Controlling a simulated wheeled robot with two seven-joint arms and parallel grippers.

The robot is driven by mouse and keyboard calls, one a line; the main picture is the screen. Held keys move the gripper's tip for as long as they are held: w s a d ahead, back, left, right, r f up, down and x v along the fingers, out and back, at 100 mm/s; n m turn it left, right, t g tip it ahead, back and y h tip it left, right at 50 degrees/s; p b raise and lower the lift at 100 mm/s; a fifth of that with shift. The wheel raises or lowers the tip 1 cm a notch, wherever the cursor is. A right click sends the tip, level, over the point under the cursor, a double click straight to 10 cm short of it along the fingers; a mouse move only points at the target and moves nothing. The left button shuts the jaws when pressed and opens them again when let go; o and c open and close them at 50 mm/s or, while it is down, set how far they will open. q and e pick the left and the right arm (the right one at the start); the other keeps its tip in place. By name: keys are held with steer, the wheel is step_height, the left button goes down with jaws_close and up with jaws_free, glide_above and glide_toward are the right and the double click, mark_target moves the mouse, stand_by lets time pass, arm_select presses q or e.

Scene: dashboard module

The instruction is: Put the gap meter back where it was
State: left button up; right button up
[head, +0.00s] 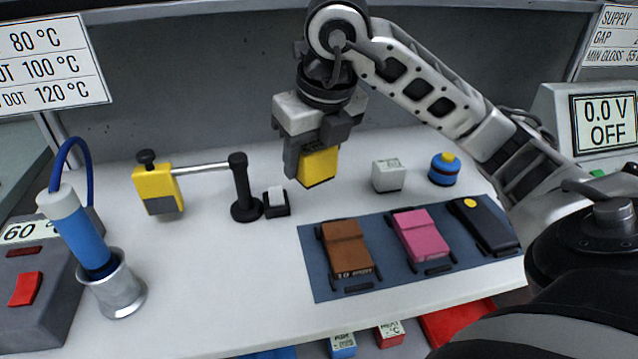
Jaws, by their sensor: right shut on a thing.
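My right gripper (306,160) points down over the back middle of the white bench. It is shut on a yellow block (319,167), which appears to be the gap meter; its face and label are mostly hidden by the jaws. I cannot tell whether the block touches the bench. A white labelled cube (388,175) and a blue round device with a yellow top (444,168) stand to its right. My left gripper is not in view.
A yellow clamp-like device (160,190) hangs on a rod from a black stand (243,190), beside a small black holder (276,203). A dark blue mat (315,255) bears brown, pink and black model cars. A blue tool (80,235) stands in a metal cup at left.

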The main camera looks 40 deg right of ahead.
glide_toward(320, 192)
steer(key=shift+w+a+f, duration=0.25)
steer(key=shift+w+f, duration=0.35)
steer(key=shift+f, duration=0.15)
steer(key=shift+w+d+f, duration=0.1)
steer(key=shift+d+f, duration=0.05)
steer(key=shift+f, duration=0.15)
steer(key=shift+s+x, duration=0.15)
steer(key=shift+x, duration=0.7)
steer(key=shift+s+x, duration=0.2)
steer(key=shift+x, duration=0.65)
steer(key=shift+d+f, duration=0.15)
steer(key=shift+f, duration=0.15)
steer(key=o, duration=1.1)
steer(key=shift+o, duration=0.2)
